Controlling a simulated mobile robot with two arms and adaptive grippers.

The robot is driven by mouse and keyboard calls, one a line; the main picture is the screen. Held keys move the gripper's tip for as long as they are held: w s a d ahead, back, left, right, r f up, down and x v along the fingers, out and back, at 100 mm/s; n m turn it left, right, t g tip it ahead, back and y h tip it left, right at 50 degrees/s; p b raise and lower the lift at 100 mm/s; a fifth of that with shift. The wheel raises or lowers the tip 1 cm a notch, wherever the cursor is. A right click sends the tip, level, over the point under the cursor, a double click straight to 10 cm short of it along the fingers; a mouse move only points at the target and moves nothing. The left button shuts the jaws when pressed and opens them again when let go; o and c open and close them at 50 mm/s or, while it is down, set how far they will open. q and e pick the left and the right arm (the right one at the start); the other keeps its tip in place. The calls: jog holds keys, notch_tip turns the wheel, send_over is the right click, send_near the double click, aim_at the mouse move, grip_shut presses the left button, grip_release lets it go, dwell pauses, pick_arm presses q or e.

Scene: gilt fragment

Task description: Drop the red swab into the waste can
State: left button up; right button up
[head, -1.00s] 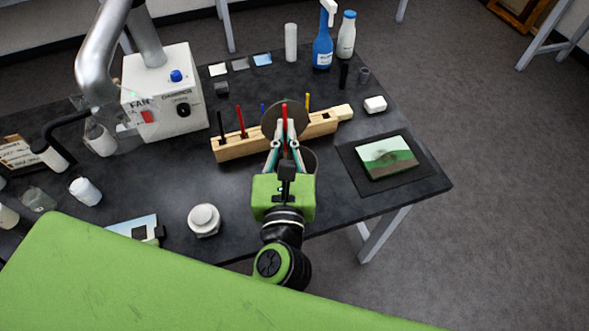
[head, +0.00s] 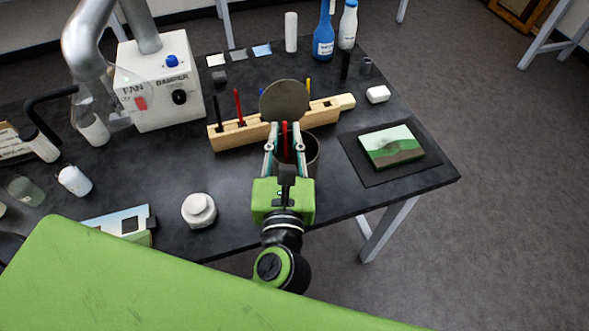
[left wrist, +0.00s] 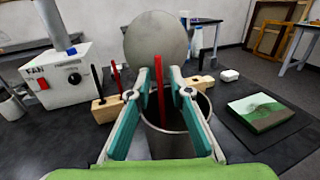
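The red swab (head: 285,140) stands roughly upright between the fingers of my left gripper (head: 285,128). The fingers are spread, with a gap on each side of the swab; it also shows in the left wrist view (left wrist: 160,100). The waste can (head: 316,152) is a grey round can with its round lid (head: 285,101) raised at the back. My right gripper is not in view.
A wooden rack (head: 228,140) behind the can holds another red stick (head: 239,107) and other coloured ones. A white fan box (head: 155,95) stands left. A painting (head: 391,146) on a dark mat lies right. A white jar (head: 199,210) stands near the front edge.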

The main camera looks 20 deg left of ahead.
pick_arm(q)
jog(key=v, duration=1.2)
dwell(0.4)
